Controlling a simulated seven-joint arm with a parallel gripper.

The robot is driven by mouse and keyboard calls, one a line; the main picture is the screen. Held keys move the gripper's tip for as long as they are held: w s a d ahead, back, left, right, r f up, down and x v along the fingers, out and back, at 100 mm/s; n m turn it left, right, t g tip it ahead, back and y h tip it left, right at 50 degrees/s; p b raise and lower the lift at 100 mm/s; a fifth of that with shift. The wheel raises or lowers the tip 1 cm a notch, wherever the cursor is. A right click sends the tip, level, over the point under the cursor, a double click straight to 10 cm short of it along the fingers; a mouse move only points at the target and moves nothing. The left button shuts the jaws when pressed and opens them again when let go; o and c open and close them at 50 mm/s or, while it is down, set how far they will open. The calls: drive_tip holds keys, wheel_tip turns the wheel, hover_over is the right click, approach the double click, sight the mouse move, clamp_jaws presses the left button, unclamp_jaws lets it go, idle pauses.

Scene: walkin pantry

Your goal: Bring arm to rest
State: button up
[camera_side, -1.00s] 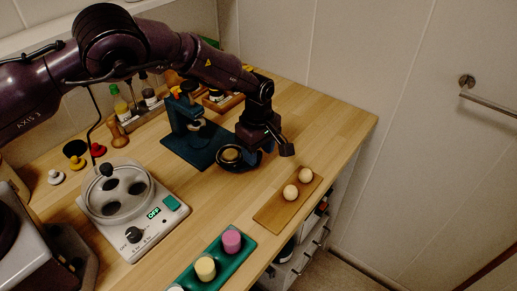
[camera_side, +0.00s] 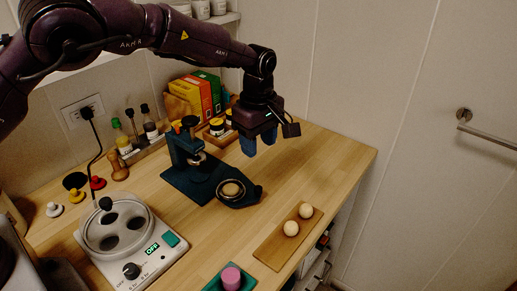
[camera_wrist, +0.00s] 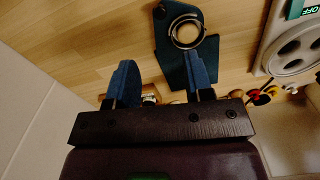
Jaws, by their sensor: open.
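My gripper (camera_side: 259,141) hangs above the wooden counter (camera_side: 312,172), with its two blue fingers pointing down. It is open and empty, clear of the objects below it. In the wrist view, my gripper (camera_wrist: 161,80) shows its two blue fingers spread apart with nothing between them.
A dark blue press stand (camera_side: 184,146) and a round ring holder (camera_side: 236,203) with a tan centre sit below and left. A wooden board (camera_side: 270,249) carries two pale balls. A white appliance (camera_side: 150,262) reads OFF. Boxes (camera_side: 186,97) and bottles line the back wall.

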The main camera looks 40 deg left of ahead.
idle(0.3)
drive_tip(key=s+a+r+m+t, duration=0.2)
drive_tip(key=s+a+r+m, duration=0.2)
drive_tip(key=s, duration=0.6)
drive_tip(key=s+a+r+m+t, duration=0.1)
drive_tip(key=s+a+r+m, duration=0.4)
drive_tip(key=s, duration=0.5)
drive_tip(key=s+a+r+m+t, duration=0.2)
drive_tip(key=s+a+r+m, duration=0.2)
drive_tip(key=s+r+m, duration=0.3)
drive_tip(key=s+r, duration=0.3)
drive_tip(key=s, duration=0.1)
drive_tip(key=shift+a+t, duration=0.2)
drive_tip(key=shift+t, duration=0.1)
drive_tip(key=shift+s, duration=0.1)
drive_tip(key=shift+c, duration=0.2)
idle(0.9)
